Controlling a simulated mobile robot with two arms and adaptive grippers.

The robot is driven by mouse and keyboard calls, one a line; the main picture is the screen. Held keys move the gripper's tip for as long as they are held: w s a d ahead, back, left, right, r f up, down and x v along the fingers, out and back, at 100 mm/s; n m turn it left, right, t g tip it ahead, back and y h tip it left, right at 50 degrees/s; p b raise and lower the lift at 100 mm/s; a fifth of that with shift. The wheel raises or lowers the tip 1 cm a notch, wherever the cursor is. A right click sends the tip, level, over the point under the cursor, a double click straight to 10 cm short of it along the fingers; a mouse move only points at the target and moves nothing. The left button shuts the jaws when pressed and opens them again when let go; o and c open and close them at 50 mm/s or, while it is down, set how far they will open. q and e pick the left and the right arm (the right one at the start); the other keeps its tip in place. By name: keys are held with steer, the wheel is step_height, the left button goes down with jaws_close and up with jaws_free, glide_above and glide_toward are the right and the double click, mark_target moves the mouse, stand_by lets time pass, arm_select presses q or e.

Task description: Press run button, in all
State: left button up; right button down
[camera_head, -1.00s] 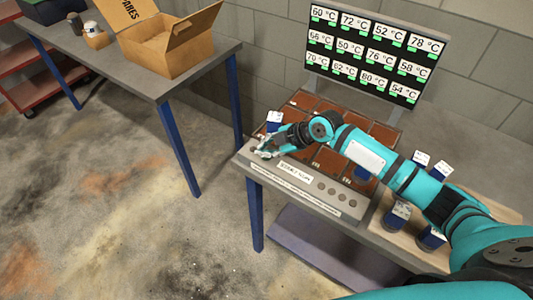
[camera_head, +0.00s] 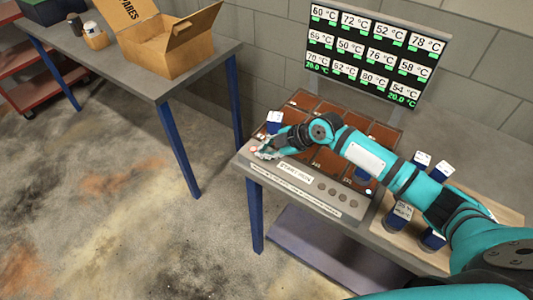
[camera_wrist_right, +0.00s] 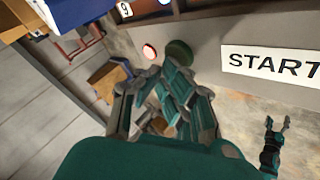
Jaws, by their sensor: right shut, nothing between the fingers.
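The engine row's sloped console (camera_head: 318,192) carries a white label beginning "START" (camera_wrist_right: 272,62) on its front strip. In the right wrist view, a round green button (camera_wrist_right: 179,52) sits left of that label, with a small lit red-white lamp (camera_wrist_right: 149,51) beside it. My right gripper (camera_head: 262,153) is shut and empty at the strip's left end; its fingertips (camera_wrist_right: 168,72) are close to the green button, and I cannot tell whether they touch it. My left gripper (camera_wrist_right: 276,128) shows small and open, away from the console, in the wrist view.
A temperature display (camera_head: 375,50) stands behind the console's brown panels (camera_head: 329,161). Several blue containers (camera_head: 398,216) stand on a board at right. A cardboard box (camera_head: 165,45) sits on the left table. My right arm crosses above the panels.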

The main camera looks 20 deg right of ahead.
steer(key=shift+r, duration=0.1)
steer(key=shift+r+p, duration=0.55)
steer(key=shift+r, duration=0.25)
step_height(320, 180, up, 5)
steer(key=p, duration=0.3)
stand_by(0.7)
